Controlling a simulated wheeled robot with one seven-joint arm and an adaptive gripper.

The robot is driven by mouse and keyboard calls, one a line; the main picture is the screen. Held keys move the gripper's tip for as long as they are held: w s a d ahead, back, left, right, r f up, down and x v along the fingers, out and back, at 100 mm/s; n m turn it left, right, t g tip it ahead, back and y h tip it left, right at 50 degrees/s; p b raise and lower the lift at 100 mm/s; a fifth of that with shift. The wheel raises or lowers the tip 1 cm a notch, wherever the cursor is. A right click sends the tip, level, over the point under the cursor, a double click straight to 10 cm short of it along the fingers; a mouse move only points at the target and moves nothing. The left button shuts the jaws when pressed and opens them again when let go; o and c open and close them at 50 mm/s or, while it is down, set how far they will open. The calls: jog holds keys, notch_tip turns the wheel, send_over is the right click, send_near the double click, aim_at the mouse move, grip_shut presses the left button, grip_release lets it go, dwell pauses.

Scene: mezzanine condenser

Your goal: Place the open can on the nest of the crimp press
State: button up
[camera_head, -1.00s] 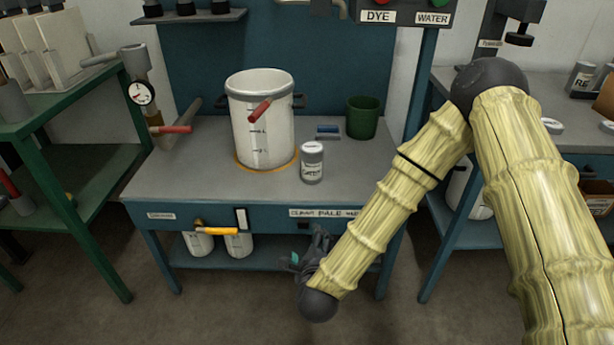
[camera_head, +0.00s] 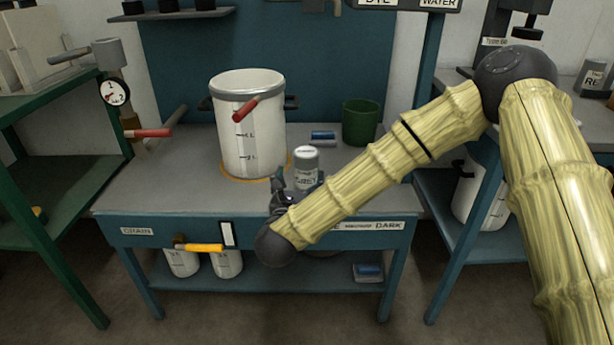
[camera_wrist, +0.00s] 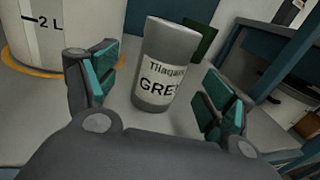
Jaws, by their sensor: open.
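A small grey can (camera_head: 306,168) with a white label stands upright on the bench in front of me. In the wrist view the can (camera_wrist: 160,70) sits between the two fingers, and its label reads in part "GRE". Its top edge is near the picture's upper part, so I cannot tell there whether it is open. My gripper (camera_wrist: 160,95) is open, with teal pads on both sides of the can and gaps at each side. In the head view my gripper (camera_head: 285,190) is at the bench's front edge, partly hidden by my wrist. I cannot identify the crimp press nest for certain.
A large white pot (camera_head: 250,135) with a red-handled tap stands left of the can. A green cup (camera_head: 360,122) and a small blue block (camera_head: 323,137) are behind it. A second bench (camera_head: 590,130) stands at the right, a green rack (camera_head: 40,130) at the left.

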aim_at(306, 165)
jog(key=shift+w+d+r+b, duration=0.1)
jog(key=shift+w+d+b, duration=0.2)
jog(key=shift+w, duration=0.65)
jog(key=shift+w+d+r+b, duration=0.1)
jog(key=shift+w+d+b, duration=0.25)
jog(key=shift+w, duration=0.65)
jog(key=shift+w+d+r+b, duration=0.15)
jog(key=shift+w+b, duration=0.25)
jog(key=shift+w, duration=0.55)
jog(key=shift+f, duration=0.1)
jog(key=c, duration=1.3)
jog(key=shift+c, duration=0.9)
